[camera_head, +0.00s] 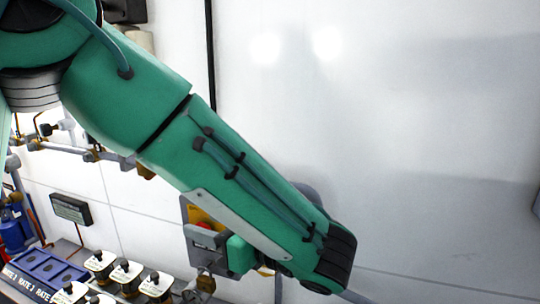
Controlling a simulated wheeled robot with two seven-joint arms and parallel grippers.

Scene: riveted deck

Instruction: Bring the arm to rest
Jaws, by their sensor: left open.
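My left arm comes in from the upper left and slopes down across the view to a dark wrist joint at the lower middle. My left gripper (208,246) shows partly below and behind the forearm, in front of a wall box. It is open, and I see nothing held in it. Its fingertips are hard to make out against the grey parts behind them. My right gripper is not in view.
A grey wall box with a yellow and red part (201,216) is close behind the gripper. Several white switch units (126,270) and a blue tray (48,268) stand at the lower left. Pipes and valves run along the left wall. The white wall (420,130) at right is bare.

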